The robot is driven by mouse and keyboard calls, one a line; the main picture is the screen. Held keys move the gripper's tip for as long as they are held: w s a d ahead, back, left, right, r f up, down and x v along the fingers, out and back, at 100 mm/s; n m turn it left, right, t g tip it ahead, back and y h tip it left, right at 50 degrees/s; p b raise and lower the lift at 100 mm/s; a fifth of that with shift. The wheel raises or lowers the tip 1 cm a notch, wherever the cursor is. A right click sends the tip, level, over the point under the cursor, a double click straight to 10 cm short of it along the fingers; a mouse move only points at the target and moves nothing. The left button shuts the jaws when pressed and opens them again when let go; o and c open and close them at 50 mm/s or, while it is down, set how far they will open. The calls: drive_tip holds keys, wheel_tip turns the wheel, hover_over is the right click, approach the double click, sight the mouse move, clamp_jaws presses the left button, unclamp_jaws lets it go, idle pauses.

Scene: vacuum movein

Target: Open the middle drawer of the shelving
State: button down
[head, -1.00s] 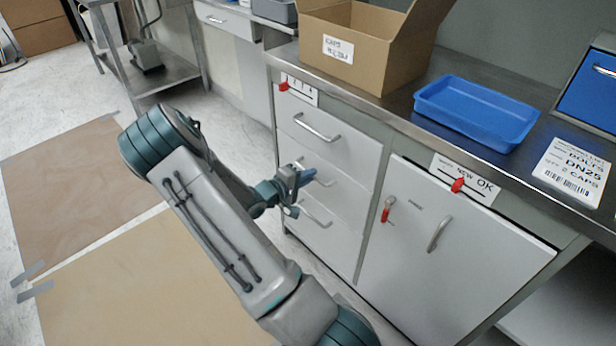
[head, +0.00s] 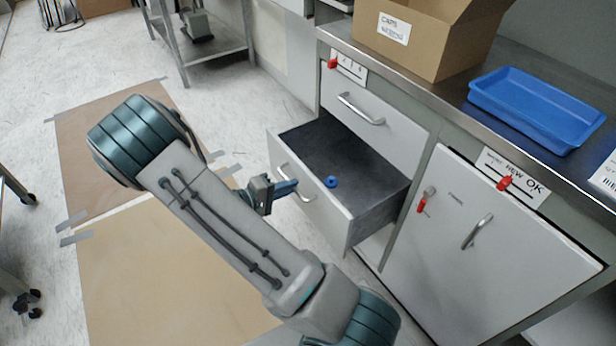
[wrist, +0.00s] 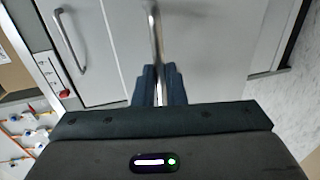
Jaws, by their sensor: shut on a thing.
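The middle drawer (head: 375,178) of the grey shelving stands well open, its front pulled out from the cabinet. Its dark inside shows, with a small blue ring (head: 331,182) lying in it. My gripper (head: 285,188) is at the drawer's front and shut on its metal bar handle (head: 304,197). In the wrist view the handle (wrist: 154,35) runs between the two blue fingers of my gripper (wrist: 159,85). The top drawer (head: 375,122) is closed above it. The bottom drawer is mostly hidden by the open drawer and my arm.
A closed cupboard door (head: 480,250) with a red-tagged lock is to the right. A cardboard box (head: 440,50) and a blue tray (head: 535,110) stand on the worktop. Brown floor sheets (head: 150,270) lie left of the drawer. A metal trolley (head: 205,48) stands at the back.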

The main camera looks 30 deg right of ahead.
drive_tip(key=shift+f+v, duration=0.2)
drive_tip(key=shift+v, duration=0.85)
drive_tip(key=shift+f+v, duration=0.25)
drive_tip(key=shift+v, duration=0.8)
drive_tip(key=c, duration=1.5)
unclamp_jaws()
drive_tip(key=shift+a, duration=0.1)
drive_tip(key=p+v, duration=0.2)
drive_tip(key=v, duration=1.1)
drive_tip(key=shift+a, duration=0.4)
drive_tip(key=shift+r, duration=0.1)
